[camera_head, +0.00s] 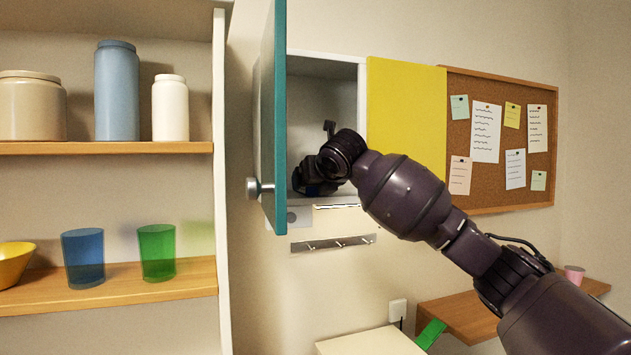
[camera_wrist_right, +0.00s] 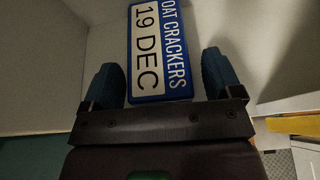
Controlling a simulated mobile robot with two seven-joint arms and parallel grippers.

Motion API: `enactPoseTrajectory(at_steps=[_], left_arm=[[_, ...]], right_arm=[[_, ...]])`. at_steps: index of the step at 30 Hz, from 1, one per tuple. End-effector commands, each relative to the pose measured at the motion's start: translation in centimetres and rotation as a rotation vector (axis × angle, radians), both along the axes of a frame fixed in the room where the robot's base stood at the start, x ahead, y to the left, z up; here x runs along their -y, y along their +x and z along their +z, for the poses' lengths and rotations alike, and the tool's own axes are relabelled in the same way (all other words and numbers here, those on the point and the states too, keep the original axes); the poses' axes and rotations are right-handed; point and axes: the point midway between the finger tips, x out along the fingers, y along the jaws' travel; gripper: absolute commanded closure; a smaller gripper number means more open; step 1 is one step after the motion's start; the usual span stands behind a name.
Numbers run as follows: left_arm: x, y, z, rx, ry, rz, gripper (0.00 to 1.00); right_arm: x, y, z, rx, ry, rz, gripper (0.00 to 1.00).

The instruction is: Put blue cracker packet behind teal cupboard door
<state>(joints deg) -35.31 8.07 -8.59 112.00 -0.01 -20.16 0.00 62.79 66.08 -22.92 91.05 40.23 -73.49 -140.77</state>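The blue cracker packet (camera_wrist_right: 160,50), with a white label reading "OAT CRACKERS 19 DEC", lies between the two blue fingers of my right gripper (camera_wrist_right: 163,78) in the wrist view. A narrow gap shows between the packet and the right-hand finger, so the fingers look open around it. In the head view my right gripper (camera_head: 314,178) is inside the cupboard (camera_head: 322,100), low near its floor; I cannot make out the packet there. The teal cupboard door (camera_head: 273,120) stands wide open on the left, its round knob (camera_head: 253,189) facing left. My left gripper is out of view.
A yellow door (camera_head: 405,108) covers the compartment to the right. A hook rail (camera_head: 335,244) is below the cupboard. Shelves at the left hold jars, a blue cup (camera_head: 84,259), a green cup (camera_head: 157,252) and a yellow bowl (camera_head: 14,265).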

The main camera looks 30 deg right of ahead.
Motion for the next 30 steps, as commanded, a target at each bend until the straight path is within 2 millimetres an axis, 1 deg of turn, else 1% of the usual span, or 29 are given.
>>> enactPoseTrajectory(at_steps=[9,11,14,20,24,30], left_arm=[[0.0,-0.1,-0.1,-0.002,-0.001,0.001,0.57],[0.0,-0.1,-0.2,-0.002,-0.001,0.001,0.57],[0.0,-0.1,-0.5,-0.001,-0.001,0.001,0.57],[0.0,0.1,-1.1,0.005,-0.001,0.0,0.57],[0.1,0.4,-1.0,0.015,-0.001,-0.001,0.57],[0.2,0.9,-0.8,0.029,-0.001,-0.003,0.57]], right_arm=[[0.0,0.0,0.3,0.0,0.001,0.001,0.15],[-0.1,-0.3,0.4,0.001,0.0,0.0,0.15],[-0.3,-1.4,0.9,0.004,-0.001,0.0,0.15],[-1.1,-4.8,2.2,0.004,-0.003,0.0,0.15],[-1.7,-7.2,3.2,0.004,-0.002,-0.001,0.15],[-2.3,-9.7,4.4,0.002,0.0,0.0,0.15]])
